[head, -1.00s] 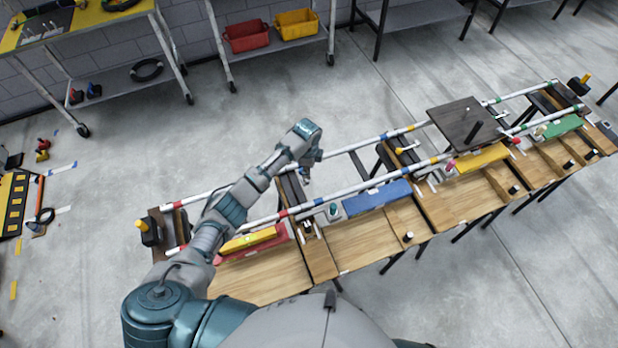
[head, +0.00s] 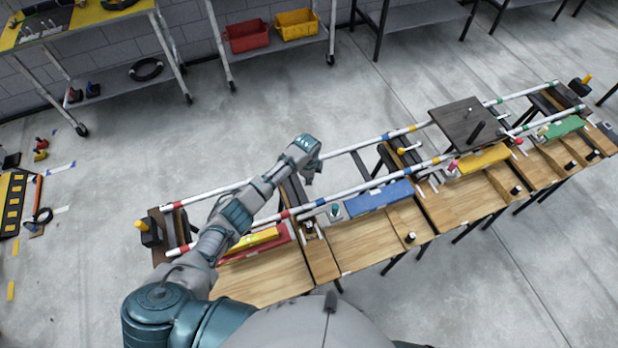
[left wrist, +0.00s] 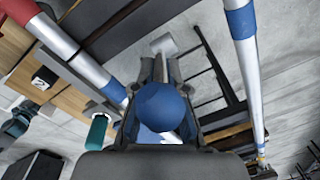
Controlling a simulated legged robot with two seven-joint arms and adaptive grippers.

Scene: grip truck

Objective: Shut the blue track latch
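The blue track latch shows in the left wrist view as a round blue knob (left wrist: 162,107) with a pale metal lever (left wrist: 163,48) beyond it. My left gripper (left wrist: 163,68) has its two fingers on either side of the knob and lever. I cannot tell whether the fingers touch them. In the head view my left gripper (head: 309,178) is low over the track between its two rails, near the blue-banded stretch. There the latch is hidden by the gripper and arm. My right gripper is not in view.
The near striped rail (head: 352,190) and far striped rail (head: 366,144) run along the wooden benches. A blue block (head: 378,196) lies beside the near rail. A dark flat platform (head: 463,120) sits on the track to the right. A blue-banded rail (left wrist: 247,60) passes close beside the gripper.

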